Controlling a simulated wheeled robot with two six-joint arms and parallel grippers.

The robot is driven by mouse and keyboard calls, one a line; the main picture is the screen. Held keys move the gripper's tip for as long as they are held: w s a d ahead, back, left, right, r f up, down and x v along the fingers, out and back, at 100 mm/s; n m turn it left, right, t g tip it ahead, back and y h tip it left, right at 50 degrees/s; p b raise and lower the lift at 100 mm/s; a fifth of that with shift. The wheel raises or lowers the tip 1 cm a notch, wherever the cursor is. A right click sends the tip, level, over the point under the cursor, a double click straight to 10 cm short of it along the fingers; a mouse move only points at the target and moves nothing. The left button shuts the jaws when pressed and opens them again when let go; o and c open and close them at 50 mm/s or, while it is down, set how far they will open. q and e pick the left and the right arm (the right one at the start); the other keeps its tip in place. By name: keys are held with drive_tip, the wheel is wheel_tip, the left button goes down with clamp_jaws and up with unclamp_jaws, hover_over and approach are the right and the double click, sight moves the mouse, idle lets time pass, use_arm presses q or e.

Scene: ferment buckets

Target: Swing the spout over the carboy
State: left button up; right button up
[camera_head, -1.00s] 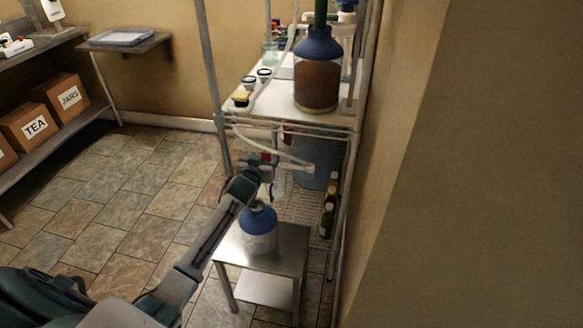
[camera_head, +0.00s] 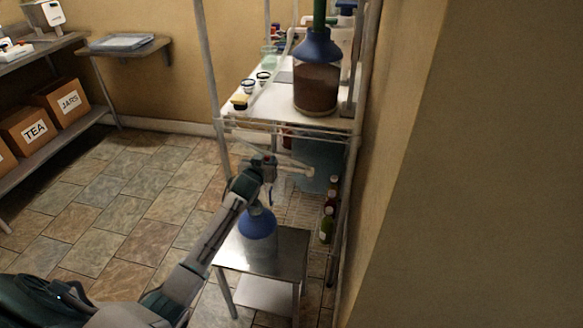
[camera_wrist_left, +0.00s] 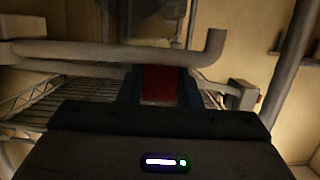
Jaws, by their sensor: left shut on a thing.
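The carboy (camera_head: 258,243), clear with a blue top, stands upright on a small steel table. My left gripper (camera_head: 265,166) is above it and partly covers its neck. In the left wrist view its fingers are shut on a red piece (camera_wrist_left: 160,85). The spout, a pale pipe (camera_wrist_left: 130,52) with a bent end, runs across just beyond that piece; the red piece appears to be its grip. In the head view the pale pipe (camera_head: 293,164) runs by the gripper towards the rack. Whether its mouth is over the carboy I cannot tell. My right gripper is not in view.
The steel table (camera_head: 286,262) stands close to a wire rack. The rack's white top shelf (camera_head: 270,104) bears a blue-topped vessel (camera_head: 316,85) with brown contents and small jars. Bottles (camera_head: 327,222) stand low at the right, near the wall. The tiled floor at left is clear.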

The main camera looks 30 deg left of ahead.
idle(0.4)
use_arm(q)
drive_tip(key=shift+s+d+n+y, duration=0.2)
drive_tip(key=shift+s+n+y, duration=0.3)
drive_tip(key=shift+s, duration=0.5)
drive_tip(key=shift+s+d+f+n+g+y+b, duration=0.15)
drive_tip(key=shift+s+d+g+y, duration=0.1)
drive_tip(key=shift+s, duration=0.2)
drive_tip(key=shift+s+d+r+n+g+y+b, duration=0.15)
drive_tip(key=shift+s+d+y, duration=0.1)
drive_tip(key=shift+s, duration=0.2)
drive_tip(key=shift+f, duration=0.1)
